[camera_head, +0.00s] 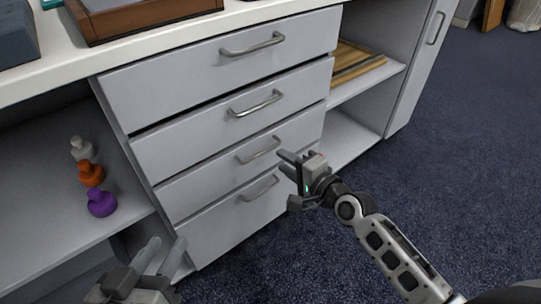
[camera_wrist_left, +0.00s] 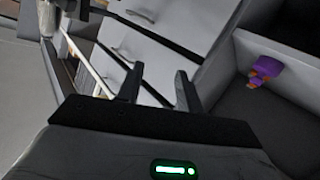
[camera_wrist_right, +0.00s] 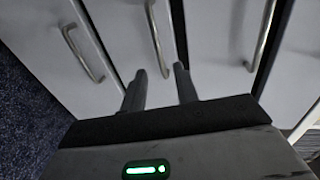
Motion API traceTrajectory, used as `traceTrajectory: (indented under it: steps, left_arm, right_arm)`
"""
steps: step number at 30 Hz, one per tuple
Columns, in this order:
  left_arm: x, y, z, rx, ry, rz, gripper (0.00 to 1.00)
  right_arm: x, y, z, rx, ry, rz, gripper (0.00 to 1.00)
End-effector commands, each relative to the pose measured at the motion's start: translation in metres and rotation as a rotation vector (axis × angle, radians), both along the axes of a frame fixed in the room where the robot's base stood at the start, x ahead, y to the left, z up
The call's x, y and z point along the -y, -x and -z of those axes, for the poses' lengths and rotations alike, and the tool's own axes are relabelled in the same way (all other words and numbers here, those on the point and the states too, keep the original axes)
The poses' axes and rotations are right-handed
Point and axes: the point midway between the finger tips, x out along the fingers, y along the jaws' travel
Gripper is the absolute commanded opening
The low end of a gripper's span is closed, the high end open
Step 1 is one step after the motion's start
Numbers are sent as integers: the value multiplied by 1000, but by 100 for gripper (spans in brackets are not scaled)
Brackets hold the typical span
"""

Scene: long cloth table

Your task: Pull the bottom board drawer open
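A grey cabinet has a stack of several drawers with metal bar handles. The bottom drawer (camera_head: 215,232) is at the floor and looks shut; its handle (camera_head: 260,188) shows bare in the head view and at the left of the right wrist view (camera_wrist_right: 82,53). My right gripper (camera_head: 281,161) is open and empty, close to the right side of the lower drawers. In the right wrist view its fingers (camera_wrist_right: 157,72) point toward the handle above the bottom one (camera_wrist_right: 153,40), apart from it. My left gripper (camera_head: 165,243) is open and empty, low at the cabinet's left side.
An open shelf at left holds white, orange and purple figures (camera_head: 100,203). Another open shelf at right holds wooden boards (camera_head: 355,66). The tabletop (camera_head: 60,66) carries a brown box (camera_head: 140,22). Blue carpet (camera_head: 470,150) is clear in front and to the right.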

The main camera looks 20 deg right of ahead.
Motion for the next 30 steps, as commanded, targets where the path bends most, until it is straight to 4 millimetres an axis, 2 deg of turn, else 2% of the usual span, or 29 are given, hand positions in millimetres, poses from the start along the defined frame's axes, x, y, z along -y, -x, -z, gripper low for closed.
traceTrajectory:
  steps: [3,9,15,22,23,25,26,30]
  left_arm:
    - [2,-1,1,9,38,1,36]
    - [5,-2,0,9,83,5,36]
    - [6,-2,-4,13,105,6,36]
    - [6,-2,-10,24,115,4,36]
    - [6,-2,-10,24,116,3,36]
    - [6,-3,-10,25,117,2,36]
    - [6,-3,-10,25,117,2,36]
    - [6,-3,-9,22,117,1,36]
  right_arm:
    - [-9,-24,7,2,-3,-1,30]
    - [-18,-49,13,1,0,0,30]
    - [-21,-57,13,-1,1,-1,30]
    - [-21,-57,13,0,2,-1,30]
    - [-21,-57,13,0,2,-1,25]
    - [-21,-57,13,0,2,-1,5]
    - [-21,-57,13,0,2,-1,0]
    - [-21,-57,13,0,2,-1,0]
